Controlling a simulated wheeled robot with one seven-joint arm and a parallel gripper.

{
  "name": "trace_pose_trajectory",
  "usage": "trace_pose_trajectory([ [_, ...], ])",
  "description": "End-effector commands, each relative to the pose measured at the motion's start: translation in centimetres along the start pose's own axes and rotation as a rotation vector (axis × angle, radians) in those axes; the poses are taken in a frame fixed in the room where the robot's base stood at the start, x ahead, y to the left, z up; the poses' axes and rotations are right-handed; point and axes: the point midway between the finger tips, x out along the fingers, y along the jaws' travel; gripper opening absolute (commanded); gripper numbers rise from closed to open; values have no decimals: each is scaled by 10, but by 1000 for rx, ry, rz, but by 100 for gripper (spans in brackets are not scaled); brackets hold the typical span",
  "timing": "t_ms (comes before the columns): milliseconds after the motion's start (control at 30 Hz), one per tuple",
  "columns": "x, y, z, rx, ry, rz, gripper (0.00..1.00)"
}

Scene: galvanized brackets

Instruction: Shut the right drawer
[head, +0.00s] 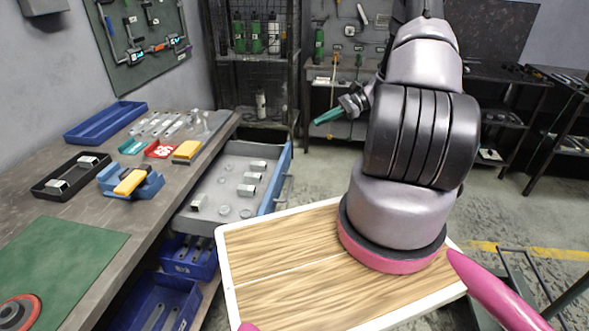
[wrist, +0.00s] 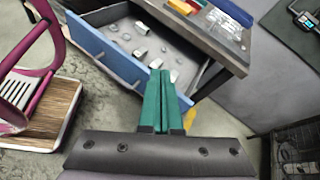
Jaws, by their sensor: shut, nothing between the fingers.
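The right drawer (head: 212,176) is pulled out from under the workbench, with several metal brackets lying in its grey inside. Its blue front (head: 277,178) with a handle (head: 284,189) faces right, towards my arm. In the wrist view the blue drawer front (wrist: 98,52) runs across the upper left, and its right end is partly hidden behind my fingers. My gripper (head: 328,116) is shut and empty, apart from the drawer front and to the right of it in the head view. Its green fingers show pressed together in the wrist view (wrist: 163,78).
Blue bins (head: 189,258) sit below. Shelving (head: 260,70) stands behind.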

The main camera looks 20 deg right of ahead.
Motion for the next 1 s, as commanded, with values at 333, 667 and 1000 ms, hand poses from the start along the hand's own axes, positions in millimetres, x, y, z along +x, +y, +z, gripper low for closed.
trace_pose_trajectory([
  [333, 28, 56, -138, 265, -253, -303, 0],
  [667, 47, 85, -186, 362, -348, -447, 0],
  [1000, 90, 62, -173, 361, -350, -444, 0],
])
